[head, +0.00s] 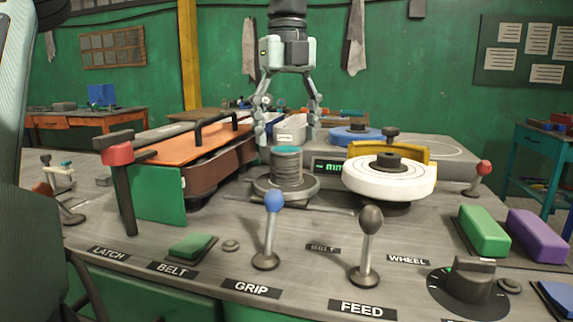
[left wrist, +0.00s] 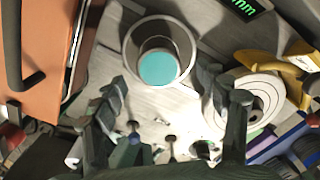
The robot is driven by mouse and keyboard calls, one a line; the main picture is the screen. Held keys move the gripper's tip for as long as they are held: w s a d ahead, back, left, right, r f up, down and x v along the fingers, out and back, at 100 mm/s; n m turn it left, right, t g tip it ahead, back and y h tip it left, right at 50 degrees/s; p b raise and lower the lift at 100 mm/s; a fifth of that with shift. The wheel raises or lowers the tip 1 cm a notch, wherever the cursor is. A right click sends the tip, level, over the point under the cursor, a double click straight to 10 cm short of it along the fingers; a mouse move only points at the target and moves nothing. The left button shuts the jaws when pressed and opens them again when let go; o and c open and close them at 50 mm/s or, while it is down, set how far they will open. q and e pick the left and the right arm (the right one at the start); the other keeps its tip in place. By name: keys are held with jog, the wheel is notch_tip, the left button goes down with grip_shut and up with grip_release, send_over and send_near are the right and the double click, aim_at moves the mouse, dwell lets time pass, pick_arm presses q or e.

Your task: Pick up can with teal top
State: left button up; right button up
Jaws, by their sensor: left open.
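The can with the teal top (head: 287,167) stands upright in the middle of the bench in the head view. Its body is grey and ridged, and its base sits in a round metal dish (head: 268,193). My left gripper (head: 289,136) hangs pointing down above the can, fingers spread wide and empty. In the left wrist view the can's teal top (left wrist: 158,68) shows inside a round metal rim, above the gap between the open fingers (left wrist: 172,112). No contact between fingers and can is visible. My right gripper is not in view.
A white wheel (head: 385,180) with a yellow guard (head: 415,152) stands right of the can. An orange-topped belt unit (head: 195,147) with a black handle stands left. A blue-knobbed lever (head: 273,203) and a dark-knobbed lever (head: 371,220) rise in front.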

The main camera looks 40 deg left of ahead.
aim_at(286, 149)
pick_arm(q)
notch_tip(286, 149, down, 4)
jog(key=shift+a, duration=0.15)
jog(key=shift+f, duration=0.45)
jog(key=shift+c, duration=0.8)
jog(key=c, duration=1.2)
jog(key=shift+r, duration=0.1)
jog(key=shift+c, duration=0.8)
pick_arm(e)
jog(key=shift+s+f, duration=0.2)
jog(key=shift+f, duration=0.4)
